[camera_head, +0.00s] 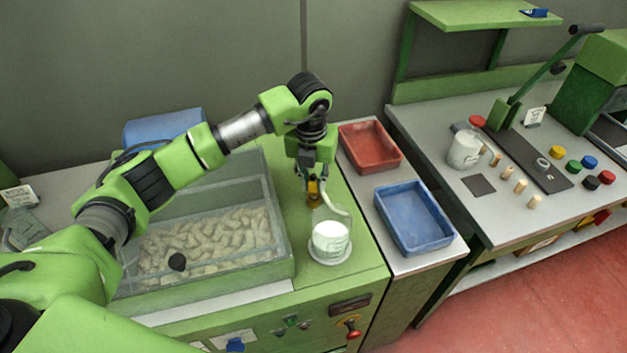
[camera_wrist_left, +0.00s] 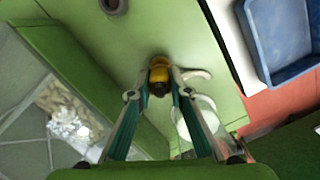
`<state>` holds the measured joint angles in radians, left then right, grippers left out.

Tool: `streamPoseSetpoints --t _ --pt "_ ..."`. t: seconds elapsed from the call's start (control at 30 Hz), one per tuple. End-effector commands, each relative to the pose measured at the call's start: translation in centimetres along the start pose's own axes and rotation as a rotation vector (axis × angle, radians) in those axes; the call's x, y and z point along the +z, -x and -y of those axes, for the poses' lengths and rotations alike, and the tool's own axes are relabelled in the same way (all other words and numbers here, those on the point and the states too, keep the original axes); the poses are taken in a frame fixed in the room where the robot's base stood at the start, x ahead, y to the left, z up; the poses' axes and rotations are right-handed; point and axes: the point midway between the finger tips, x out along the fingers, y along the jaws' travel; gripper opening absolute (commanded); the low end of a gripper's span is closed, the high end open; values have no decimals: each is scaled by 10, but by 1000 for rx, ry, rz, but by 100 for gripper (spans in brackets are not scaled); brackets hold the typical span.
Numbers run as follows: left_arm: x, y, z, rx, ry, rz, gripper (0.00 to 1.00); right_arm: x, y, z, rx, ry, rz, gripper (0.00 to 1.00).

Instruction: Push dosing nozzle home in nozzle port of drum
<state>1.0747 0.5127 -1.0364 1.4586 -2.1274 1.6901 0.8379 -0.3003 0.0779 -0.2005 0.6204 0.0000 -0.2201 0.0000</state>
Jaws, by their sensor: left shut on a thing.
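My left gripper (camera_head: 314,183) points down over the green machine top and is shut on the yellow and dark dosing nozzle (camera_head: 313,191). In the left wrist view the nozzle (camera_wrist_left: 159,68) sits between the fingertips (camera_wrist_left: 158,92). A pale curved hose runs from near the nozzle to a beaker of white stuff (camera_head: 331,238). The drum appears to be the clear-walled tank (camera_head: 285,225) of pale corks, left of the gripper. A dark round opening (camera_wrist_left: 113,5), possibly the nozzle port, lies at the wrist view's top edge, apart from the nozzle. My right gripper is not seen.
A red tray (camera_head: 368,139) and a blue tray (camera_head: 407,247) stand right of the machine. A table (camera_head: 500,222) farther right holds a white cup (camera_head: 464,150), several small corks and coloured caps. A black knob (camera_head: 177,262) shows at the tank's front.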

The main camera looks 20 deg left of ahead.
Motion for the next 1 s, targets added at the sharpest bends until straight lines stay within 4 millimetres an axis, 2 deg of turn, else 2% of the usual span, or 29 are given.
streamPoseSetpoints --t 1.0 --pt "-1 -10 0 0 0 0 0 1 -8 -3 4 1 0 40"
